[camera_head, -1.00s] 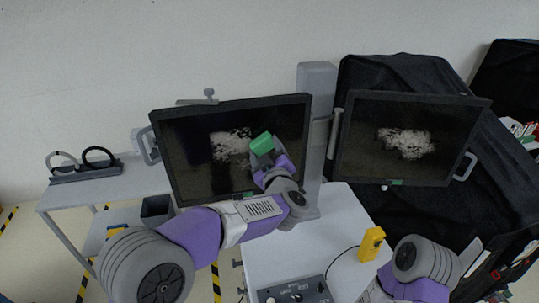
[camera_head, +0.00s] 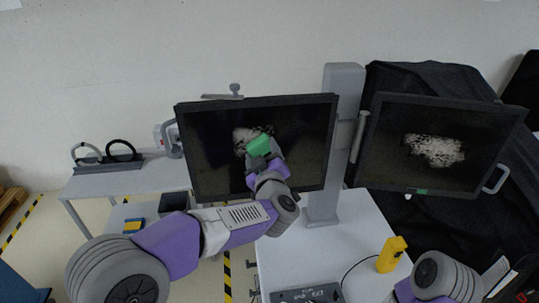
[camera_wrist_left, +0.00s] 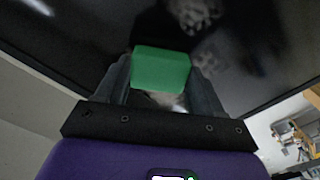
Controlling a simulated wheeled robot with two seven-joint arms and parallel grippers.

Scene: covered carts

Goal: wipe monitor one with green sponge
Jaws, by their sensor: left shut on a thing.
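The green sponge (camera_head: 259,146) is held between the fingers of my left gripper (camera_head: 262,157), in front of the left monitor (camera_head: 210,165). In the left wrist view the sponge (camera_wrist_left: 161,68) sits between both fingers, close to the dark screen. I cannot tell if it touches the glass. A white speckled patch (camera_head: 243,134) shows on the left screen, partly hidden behind the sponge. The right monitor (camera_head: 385,165) has a similar white patch (camera_head: 435,149). I cannot read which monitor is numbered one. My right arm enters at the lower right; its gripper is out of view.
A grey post (camera_head: 339,100) stands between the monitors. On the white cart top (camera_head: 345,240) are a yellow device (camera_head: 391,255) and a control box (camera_head: 308,296). A black cover (camera_head: 440,225) drapes behind the right monitor. A side shelf (camera_head: 110,182) is at left.

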